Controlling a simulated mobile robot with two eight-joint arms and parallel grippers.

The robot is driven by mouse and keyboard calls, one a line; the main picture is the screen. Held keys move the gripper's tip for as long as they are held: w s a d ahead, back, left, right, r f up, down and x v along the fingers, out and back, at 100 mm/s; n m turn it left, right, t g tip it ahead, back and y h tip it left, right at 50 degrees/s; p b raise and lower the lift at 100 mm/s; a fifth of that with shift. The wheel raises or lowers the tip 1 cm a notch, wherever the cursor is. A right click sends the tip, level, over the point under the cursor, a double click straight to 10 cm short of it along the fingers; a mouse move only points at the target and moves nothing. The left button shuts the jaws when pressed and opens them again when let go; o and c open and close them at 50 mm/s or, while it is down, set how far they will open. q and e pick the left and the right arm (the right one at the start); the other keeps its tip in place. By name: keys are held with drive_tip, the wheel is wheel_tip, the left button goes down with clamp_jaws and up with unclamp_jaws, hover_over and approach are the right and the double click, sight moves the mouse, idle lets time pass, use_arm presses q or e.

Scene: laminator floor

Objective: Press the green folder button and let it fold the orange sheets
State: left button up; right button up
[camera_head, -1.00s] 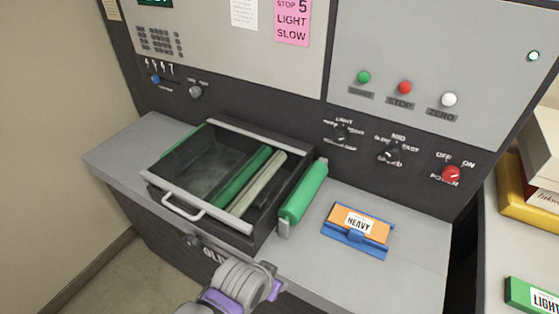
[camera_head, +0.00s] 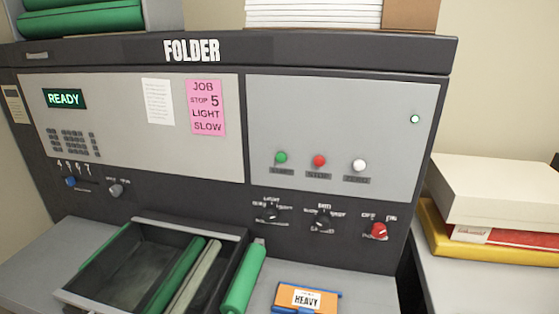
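The folder machine (camera_head: 192,50) fills the view, with a lit display reading READY (camera_head: 64,99). Its green button (camera_head: 281,158) is at the left of a row on the right panel, beside a red button (camera_head: 319,161) and a white button (camera_head: 359,165). An orange card marked HEAVY (camera_head: 306,298) sits in a blue holder on the ledge at the bottom. An open dark tray (camera_head: 84,271) with green and pale rollers is at the lower left. I cannot make out loose orange sheets. Neither gripper is in view.
Dark knobs (camera_head: 271,215) sit below the buttons, with a red power knob (camera_head: 378,231) at right. Boxes and a yellow stack (camera_head: 449,239) stand on the right-hand table. White paper (camera_head: 312,13) lies on top.

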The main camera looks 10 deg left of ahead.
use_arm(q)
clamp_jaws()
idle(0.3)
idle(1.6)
